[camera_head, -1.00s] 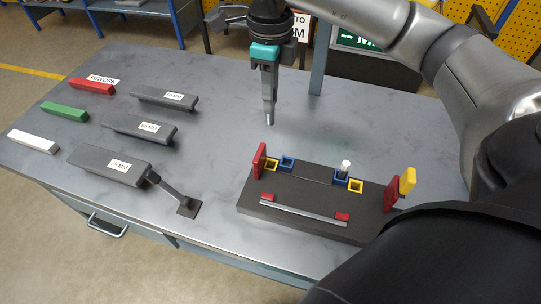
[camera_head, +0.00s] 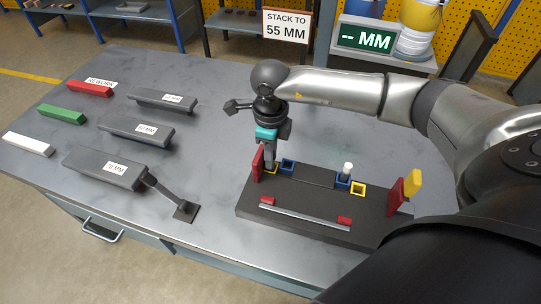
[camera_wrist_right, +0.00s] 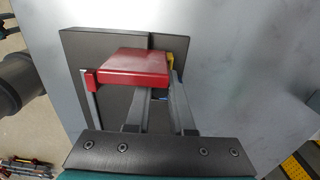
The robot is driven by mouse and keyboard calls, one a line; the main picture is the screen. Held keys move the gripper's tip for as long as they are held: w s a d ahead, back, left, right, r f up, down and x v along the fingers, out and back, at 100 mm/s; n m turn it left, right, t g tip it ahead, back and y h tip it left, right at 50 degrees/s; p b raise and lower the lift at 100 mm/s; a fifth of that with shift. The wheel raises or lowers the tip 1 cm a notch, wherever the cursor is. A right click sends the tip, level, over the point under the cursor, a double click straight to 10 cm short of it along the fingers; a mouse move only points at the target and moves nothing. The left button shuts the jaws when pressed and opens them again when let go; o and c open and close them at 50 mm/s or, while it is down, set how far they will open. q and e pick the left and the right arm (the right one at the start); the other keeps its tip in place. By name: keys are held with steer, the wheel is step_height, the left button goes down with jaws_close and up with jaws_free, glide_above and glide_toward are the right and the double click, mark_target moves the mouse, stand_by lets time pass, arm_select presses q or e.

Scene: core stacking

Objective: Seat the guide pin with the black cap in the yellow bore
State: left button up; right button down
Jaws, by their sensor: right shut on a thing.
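My right gripper (camera_head: 270,163) is low over the left yellow bore (camera_head: 273,171), beside a red upright block (camera_head: 258,163) on the dark fixture (camera_head: 315,235). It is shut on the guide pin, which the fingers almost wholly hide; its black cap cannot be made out. In the right wrist view the fingers (camera_wrist_right: 164,92) reach down behind the red block (camera_wrist_right: 135,68), with a bit of yellow (camera_wrist_right: 171,62) past it. Whether the pin is inside the bore cannot be told. A second yellow bore (camera_head: 358,188) is empty at the right. My left gripper is not in view.
A white-capped pin (camera_head: 347,168) stands in the right blue bore (camera_head: 342,182). The left blue bore (camera_head: 288,166) is close beside my gripper. A red block (camera_head: 396,197) and yellow block (camera_head: 413,183) stand at the fixture's right. Labelled grey blocks (camera_head: 105,168) lie left.

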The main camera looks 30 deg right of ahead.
steer(key=shift+f, duration=0.2)
steer(key=c, duration=0.8)
jaws_free()
steer(key=shift+r, duration=0.25)
step_height(320, 180, up, 12)
steer(key=shift+f+p, duration=0.1)
steer(key=shift+p, duration=0.7)
